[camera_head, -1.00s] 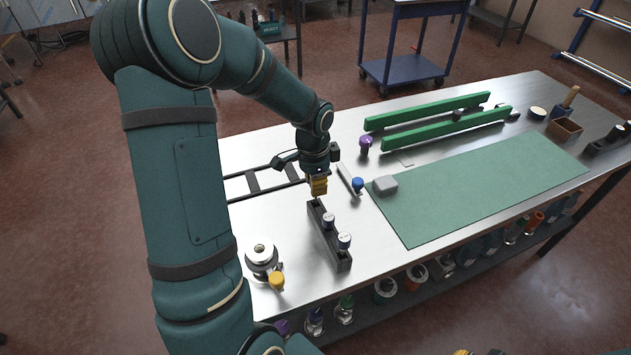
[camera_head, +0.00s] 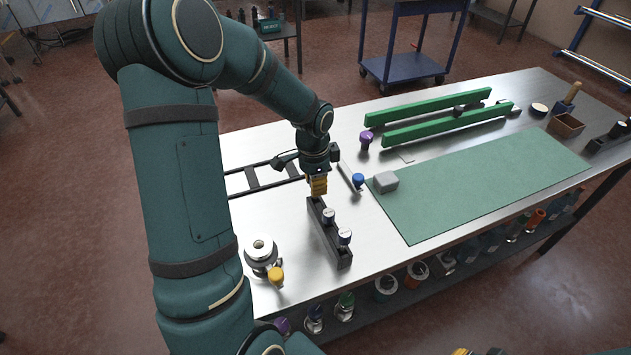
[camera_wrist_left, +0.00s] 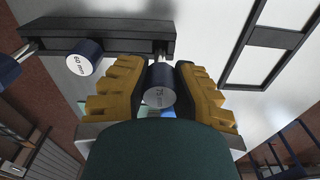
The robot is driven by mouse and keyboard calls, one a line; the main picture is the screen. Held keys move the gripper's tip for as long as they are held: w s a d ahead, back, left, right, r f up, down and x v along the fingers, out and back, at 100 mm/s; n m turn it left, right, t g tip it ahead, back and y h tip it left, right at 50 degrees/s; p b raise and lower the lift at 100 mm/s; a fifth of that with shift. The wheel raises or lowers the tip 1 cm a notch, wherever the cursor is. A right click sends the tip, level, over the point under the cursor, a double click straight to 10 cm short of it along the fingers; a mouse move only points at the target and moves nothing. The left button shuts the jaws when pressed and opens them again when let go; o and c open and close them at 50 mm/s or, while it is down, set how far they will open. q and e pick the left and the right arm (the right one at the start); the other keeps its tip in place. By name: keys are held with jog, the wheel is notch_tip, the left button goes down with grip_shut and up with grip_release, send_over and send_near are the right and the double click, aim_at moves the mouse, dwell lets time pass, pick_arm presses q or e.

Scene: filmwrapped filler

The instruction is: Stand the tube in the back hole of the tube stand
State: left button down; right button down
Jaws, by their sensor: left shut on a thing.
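The tube stand (camera_head: 335,248) is a long black block on the steel bench; it also shows in the left wrist view (camera_wrist_left: 100,36). Two capped tubes (camera_head: 344,237) stand in its middle and front. My left gripper (camera_head: 318,193), with yellow fingers, is over the stand's back end. In the left wrist view its fingers (camera_wrist_left: 160,98) are shut on a tube with a dark-sided cap (camera_wrist_left: 160,90) reading 75 mm. The tube's shaft reaches the stand's end; I cannot tell how deep it sits. A cap reading 60 mm (camera_wrist_left: 84,58) is beside it. Yellow tips of my right gripper (camera_head: 463,352) barely show at the bottom edge.
A blue-capped item (camera_head: 358,181) and a grey block (camera_head: 385,183) lie right of the stand. A green mat (camera_head: 480,190), green rails (camera_head: 430,110) and a purple-topped item (camera_head: 366,138) are farther off. A round metal device (camera_head: 260,255) with a yellow knob stands left of the stand.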

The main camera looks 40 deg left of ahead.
pick_arm(q)
jog(key=shift+f+b, duration=0.75)
jog(key=shift+f, duration=0.4)
jog(key=c, duration=0.9)
grip_release()
jog(key=shift+o, duration=0.2)
jog(key=shift+r, duration=0.1)
jog(key=r, duration=1.2)
jog(key=shift+s+a, duration=0.1)
jog(key=shift+s, duration=0.15)
